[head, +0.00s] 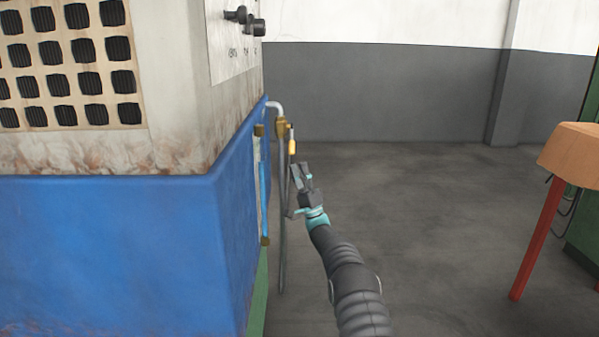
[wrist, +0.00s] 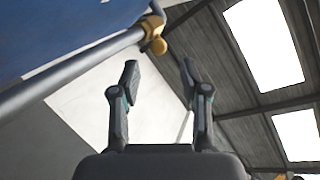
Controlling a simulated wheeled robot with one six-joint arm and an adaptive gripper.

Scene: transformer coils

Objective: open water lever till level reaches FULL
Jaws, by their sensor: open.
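The water lever (head: 292,147) is a small yellow handle hanging down from a brass valve (head: 281,126) on a grey pipe beside the blue machine. In the wrist view, the brass valve (wrist: 152,26) with a yellow rounded end shows beyond the fingertips, at the top. A level tube (head: 263,195) with brass end fittings stands upright on the machine's side; it looks blue over much of its length. Its FULL mark is too small to read. My gripper (head: 301,174) is open and empty, just below the lever. In the wrist view, its two fingers (wrist: 158,76) stand apart with nothing between them.
The blue machine (head: 110,250) fills the left, with black knobs (head: 245,20) on its upper panel. The grey pipe (head: 283,220) runs down beside the tube. An orange-topped stand (head: 570,150) with a red leg is at right. The floor between is clear.

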